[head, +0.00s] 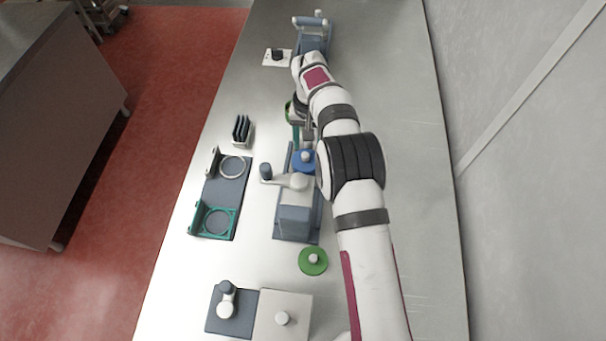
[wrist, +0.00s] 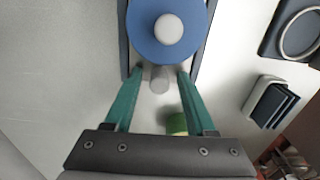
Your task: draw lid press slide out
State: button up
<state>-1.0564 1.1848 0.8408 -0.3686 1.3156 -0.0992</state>
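My gripper (wrist: 160,76) has two teal fingers that are parted. A short grey cylinder (wrist: 159,80) lies between the fingertips in the wrist view, with a gap on each side. Just beyond is a blue disc lid (wrist: 168,30) with a pale knob, on the far end of a blue-grey machine; it also shows in the head view (head: 303,161). The machine (head: 296,222) has a pale crank arm (head: 290,181) with a dark knob. A green lid (head: 313,262) with a pale knob lies on the table. In the head view the arm partly hides the fingertips.
A dark fixture tray (head: 226,190) with a teal bracket and rings lies left of the machine. A small rack of dark plates (head: 241,130) stands behind it. A green object (wrist: 176,124) is near the right finger. The table's right side is bare.

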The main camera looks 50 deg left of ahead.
notch_tip(320, 180, up, 14)
dwell(0.9)
jog(key=shift+r, duration=0.1)
jog(key=w+d+r+m, duration=0.2)
jog(key=d+r+m, duration=0.3)
jog(key=d, duration=0.9)
jog(key=w+d+r+m, duration=0.2)
jog(key=d+r, duration=0.4)
jog(key=d, duration=0.8)
jog(key=s+d+f+m+y, duration=0.1)
jog(key=s+d+f+m, duration=0.2)
jog(key=s+d, duration=0.5)
jog(key=s+d+f+m, duration=0.2)
jog(key=s+d+m, duration=0.2)
jog(key=s+d, duration=0.4)
jog(key=shift+s+d+f+m+y, duration=0.3)
jog(key=shift+s+d+f+y, duration=0.1)
jog(key=shift+s, duration=0.85)
